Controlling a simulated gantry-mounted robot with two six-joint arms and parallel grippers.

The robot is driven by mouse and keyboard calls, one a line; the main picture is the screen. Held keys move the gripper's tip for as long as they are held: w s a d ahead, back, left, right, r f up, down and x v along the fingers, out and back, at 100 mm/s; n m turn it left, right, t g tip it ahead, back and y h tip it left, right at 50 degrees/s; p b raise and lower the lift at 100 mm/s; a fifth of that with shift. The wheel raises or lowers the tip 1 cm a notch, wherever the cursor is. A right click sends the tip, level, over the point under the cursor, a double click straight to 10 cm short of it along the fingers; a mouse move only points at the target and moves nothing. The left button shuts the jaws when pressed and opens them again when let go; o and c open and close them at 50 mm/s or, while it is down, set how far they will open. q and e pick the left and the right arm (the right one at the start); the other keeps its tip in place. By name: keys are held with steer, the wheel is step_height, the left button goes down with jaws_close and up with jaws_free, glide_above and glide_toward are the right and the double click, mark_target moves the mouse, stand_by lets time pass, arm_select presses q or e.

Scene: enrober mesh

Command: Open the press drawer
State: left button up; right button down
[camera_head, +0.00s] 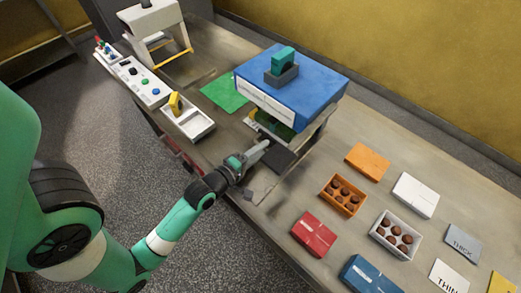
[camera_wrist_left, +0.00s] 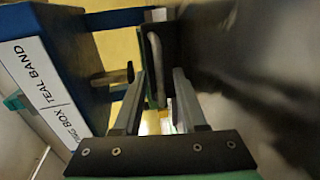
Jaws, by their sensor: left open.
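A blue-topped machine (camera_head: 300,85) with white front labels stands on the steel table; which part is the press drawer is hard to tell in the head view. My left gripper (camera_head: 265,146) is low at the machine's front, just below the labelled face. In the left wrist view, my left gripper (camera_wrist_left: 161,76) is open. A grey bar handle (camera_wrist_left: 157,62) on a dark panel shows between its fingers; whether they touch it I cannot tell. The machine's label (camera_wrist_left: 45,90) reads in part "TEAL BAND". My right gripper is not in view.
A white tray (camera_head: 205,132) with a yellow piece, a button panel (camera_head: 140,82) and a white machine (camera_head: 160,30) stand to the left. Orange (camera_head: 368,160), white, red and blue boxes, chocolate trays and cards lie to the right. A green sheet (camera_head: 224,93) lies behind the tray.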

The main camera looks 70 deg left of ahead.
arm_select(q)
jaws_close()
stand_by(1.3)
